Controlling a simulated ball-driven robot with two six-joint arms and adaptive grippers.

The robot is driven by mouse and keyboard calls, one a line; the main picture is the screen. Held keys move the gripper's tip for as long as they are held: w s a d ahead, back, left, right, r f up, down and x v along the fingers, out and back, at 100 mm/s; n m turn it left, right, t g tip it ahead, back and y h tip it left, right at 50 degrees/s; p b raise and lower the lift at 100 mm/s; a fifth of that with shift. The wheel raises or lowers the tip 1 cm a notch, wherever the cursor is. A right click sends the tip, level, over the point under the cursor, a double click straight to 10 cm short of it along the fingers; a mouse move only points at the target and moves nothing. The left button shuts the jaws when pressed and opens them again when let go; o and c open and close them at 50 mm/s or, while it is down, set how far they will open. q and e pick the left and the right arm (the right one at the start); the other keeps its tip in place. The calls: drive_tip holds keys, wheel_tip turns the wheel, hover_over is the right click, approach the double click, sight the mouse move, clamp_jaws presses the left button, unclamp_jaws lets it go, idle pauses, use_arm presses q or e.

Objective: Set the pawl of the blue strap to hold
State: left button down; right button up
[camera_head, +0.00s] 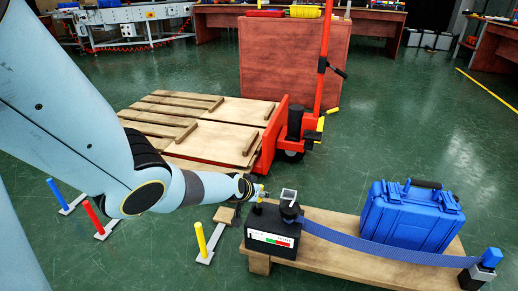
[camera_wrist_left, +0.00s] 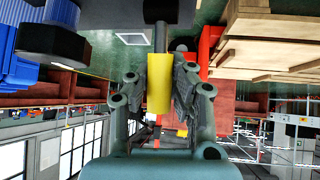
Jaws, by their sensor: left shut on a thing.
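The blue strap (camera_head: 375,248) runs from a black ratchet box (camera_head: 258,222) to a blue-topped post (camera_head: 490,258) on a wooden board. The box has a white, green and red strip on its front and a dark drum (camera_head: 290,211) with a pale square frame above it. My left gripper (camera_head: 257,190) is at the box's upper left edge. In the left wrist view, my left gripper (camera_wrist_left: 159,84) is shut on a yellow handle (camera_wrist_left: 160,97) on a grey rod. The pawl itself is not clear. My right gripper is out of view.
A blue case (camera_head: 411,216) stands on the wooden board (camera_head: 340,262) behind the strap. Yellow (camera_head: 202,240), red (camera_head: 92,217) and blue (camera_head: 57,194) posts stand on the floor at left.

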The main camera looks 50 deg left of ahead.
use_arm(q)
drive_tip(key=shift+w+d+f+g, duration=0.1)
drive_tip(key=shift+w+d+g, duration=0.05)
drive_tip(key=shift+w+g, duration=0.25)
drive_tip(key=shift+h, duration=0.3)
drive_tip(key=c, duration=1.1)
unclamp_jaws()
drive_tip(key=shift+c, duration=0.2)
drive_tip(key=shift+s, duration=0.1)
drive_tip(key=shift+a, duration=0.2)
drive_tip(key=shift+s, duration=0.1)
drive_tip(key=v, duration=1.2)
drive_tip(key=shift+d, duration=0.15)
